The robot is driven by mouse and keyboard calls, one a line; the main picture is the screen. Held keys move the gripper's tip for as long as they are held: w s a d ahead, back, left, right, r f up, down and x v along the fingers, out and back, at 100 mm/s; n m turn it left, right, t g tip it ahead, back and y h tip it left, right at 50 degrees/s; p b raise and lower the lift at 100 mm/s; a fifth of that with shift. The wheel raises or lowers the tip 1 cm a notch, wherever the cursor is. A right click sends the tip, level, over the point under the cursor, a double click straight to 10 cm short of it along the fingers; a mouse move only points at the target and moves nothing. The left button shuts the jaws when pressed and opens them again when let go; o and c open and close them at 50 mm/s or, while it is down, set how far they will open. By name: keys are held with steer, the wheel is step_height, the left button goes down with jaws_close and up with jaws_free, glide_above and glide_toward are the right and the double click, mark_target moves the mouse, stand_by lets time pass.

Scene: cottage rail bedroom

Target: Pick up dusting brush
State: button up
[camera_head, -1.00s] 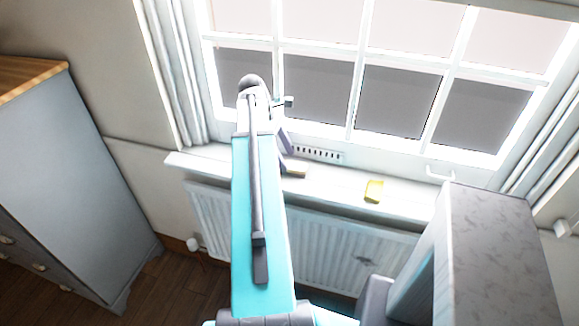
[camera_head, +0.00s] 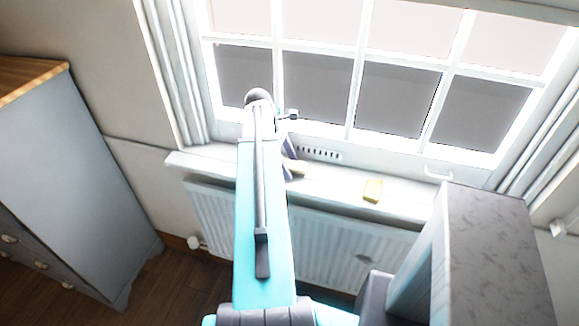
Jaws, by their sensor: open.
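My arm reaches up and away over the white windowsill (camera_head: 330,182), and my gripper (camera_head: 290,158) is low over the sill, partly hidden behind my arm. Its jaws are open, though the fingers are small and hard to make out. A small tan and greyish piece (camera_head: 297,166), perhaps part of the dusting brush, shows at the fingertips on the sill. Most of it is hidden by my arm and gripper, and I cannot tell whether the fingers touch it.
A yellow block (camera_head: 373,190), like a sponge, lies on the sill to the right. The window (camera_head: 318,85) rises close behind the sill, and a white radiator (camera_head: 330,235) is below it. A grey chest of drawers (camera_head: 70,180) stands at left.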

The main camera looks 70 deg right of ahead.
mark_target(289, 163)
steer(key=shift+f, duration=0.15)
steer(key=shift+c, duration=0.2)
steer(key=c, duration=1.3)
steer(key=shift+o, duration=0.2)
steer(key=shift+r+b, duration=1.1)
steer(key=shift+r, duration=4.05)
